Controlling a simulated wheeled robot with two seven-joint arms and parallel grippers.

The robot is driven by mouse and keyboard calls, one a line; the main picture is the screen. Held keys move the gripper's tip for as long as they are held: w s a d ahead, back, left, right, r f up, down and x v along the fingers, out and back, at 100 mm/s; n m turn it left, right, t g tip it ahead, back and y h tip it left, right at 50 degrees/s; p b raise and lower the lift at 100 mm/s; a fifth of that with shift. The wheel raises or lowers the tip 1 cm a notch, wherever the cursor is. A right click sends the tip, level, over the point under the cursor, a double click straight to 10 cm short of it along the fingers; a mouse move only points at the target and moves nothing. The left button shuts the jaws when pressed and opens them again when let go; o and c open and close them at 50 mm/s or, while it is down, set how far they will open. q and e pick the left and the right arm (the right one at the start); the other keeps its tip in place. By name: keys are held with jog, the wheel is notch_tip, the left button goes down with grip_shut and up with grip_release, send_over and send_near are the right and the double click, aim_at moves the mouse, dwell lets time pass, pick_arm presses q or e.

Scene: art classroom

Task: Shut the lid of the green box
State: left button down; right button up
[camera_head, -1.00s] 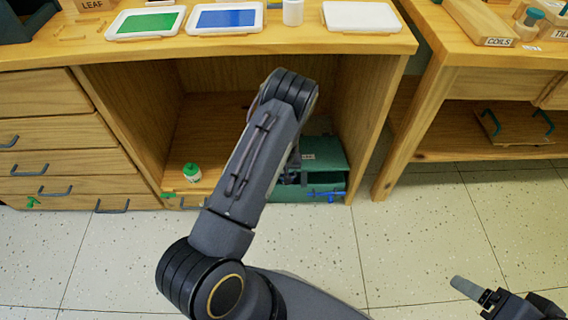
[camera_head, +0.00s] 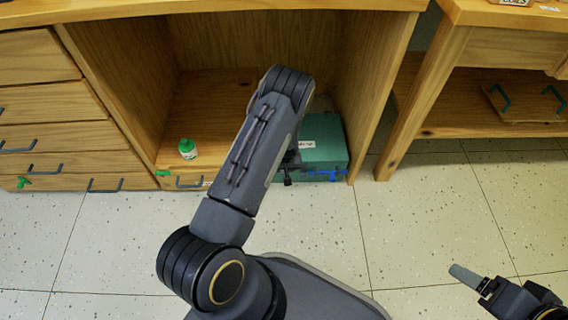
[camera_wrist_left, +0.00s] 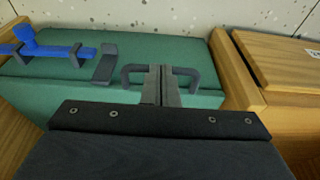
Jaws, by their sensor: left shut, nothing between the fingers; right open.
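The green box (camera_head: 325,150) stands in the lower right of the open cubby, partly hidden by my left arm. Its lid looks down on the body, with no gap visible. A blue latch (camera_head: 325,174) is at its front, also seen in the left wrist view (camera_wrist_left: 50,50). My left gripper (camera_wrist_left: 161,82) is shut and empty, its fingertips at the dark handle (camera_wrist_left: 190,72) on the box. Whether they touch it I cannot tell. In the head view that gripper is mostly behind my arm.
A small white bottle with a green cap (camera_head: 187,149) stands on the cubby floor, left of my arm. Drawers (camera_head: 60,130) are at the left. A second table (camera_head: 450,60) stands at the right. The tiled floor in front is clear.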

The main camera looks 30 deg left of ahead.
pick_arm(q)
jog(key=shift+s+f, duration=0.1)
jog(key=shift+f, duration=0.1)
jog(key=shift+r, duration=0.15)
jog(key=r+p, duration=0.3)
jog(key=r, duration=0.1)
jog(key=shift+w+a, duration=0.25)
jog(key=shift+w, duration=0.15)
jog(key=s+d+r+p, duration=0.3)
jog(key=s+r+p, duration=0.1)
jog(key=r, duration=0.4)
jog(key=shift+s+r, duration=0.25)
jog(key=shift+s, duration=0.05)
